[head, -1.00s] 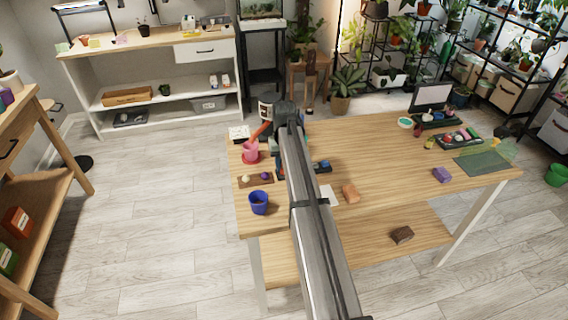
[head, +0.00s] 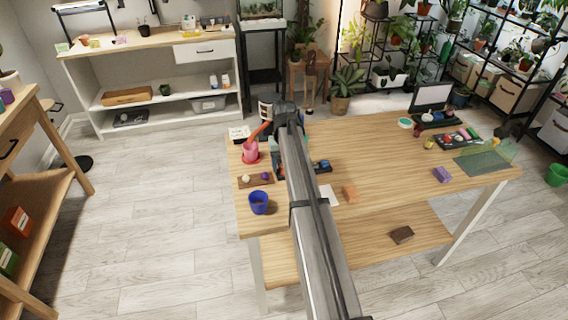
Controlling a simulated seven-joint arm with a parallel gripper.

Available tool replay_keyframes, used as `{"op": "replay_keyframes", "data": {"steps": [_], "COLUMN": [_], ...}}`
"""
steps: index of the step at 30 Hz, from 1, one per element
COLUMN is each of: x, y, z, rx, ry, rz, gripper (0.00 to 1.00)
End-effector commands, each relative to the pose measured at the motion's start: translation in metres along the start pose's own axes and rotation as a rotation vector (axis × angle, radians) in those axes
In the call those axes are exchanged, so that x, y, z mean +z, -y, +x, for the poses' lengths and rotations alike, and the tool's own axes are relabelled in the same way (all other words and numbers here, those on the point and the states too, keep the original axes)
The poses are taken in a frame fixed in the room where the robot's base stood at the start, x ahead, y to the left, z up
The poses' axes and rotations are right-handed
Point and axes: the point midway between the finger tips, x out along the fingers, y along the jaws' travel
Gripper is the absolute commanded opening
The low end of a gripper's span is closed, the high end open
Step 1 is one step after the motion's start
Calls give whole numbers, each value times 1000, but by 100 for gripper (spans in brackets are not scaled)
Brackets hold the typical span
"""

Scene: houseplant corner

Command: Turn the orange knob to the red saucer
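A red saucer (head: 251,159) lies near the left edge of the wooden table, with a pink pot (head: 250,147) on it. An orange-red bar-like piece (head: 260,131) slants just above the pot, beside the end of my arm; I cannot tell whether it is the orange knob. My arm reaches over the table from the front, and its far end is just behind and right of the saucer. My gripper's fingers cannot be made out, so whether they are open or shut does not show. The arm hides part of the table here.
A blue pot (head: 258,202) and a small brown board (head: 255,180) with round pieces stand in front of the saucer. A dark tray (head: 325,167) is partly behind my arm. The table's middle right is mostly clear.

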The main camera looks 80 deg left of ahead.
Motion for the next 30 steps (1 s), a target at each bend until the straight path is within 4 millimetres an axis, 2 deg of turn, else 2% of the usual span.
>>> {"op": "replay_keyframes", "data": {"steps": [7, 11, 24, 30], "x": [0, 0, -1, -1], "y": [0, 0, 0, 0], "z": [-2, -14, -95, -123], "rx": [0, 0, 0, 0], "ry": [0, -2, -2, -1], "rz": [0, 0, 0, 0], "gripper": [58, 58, 58, 58]}}
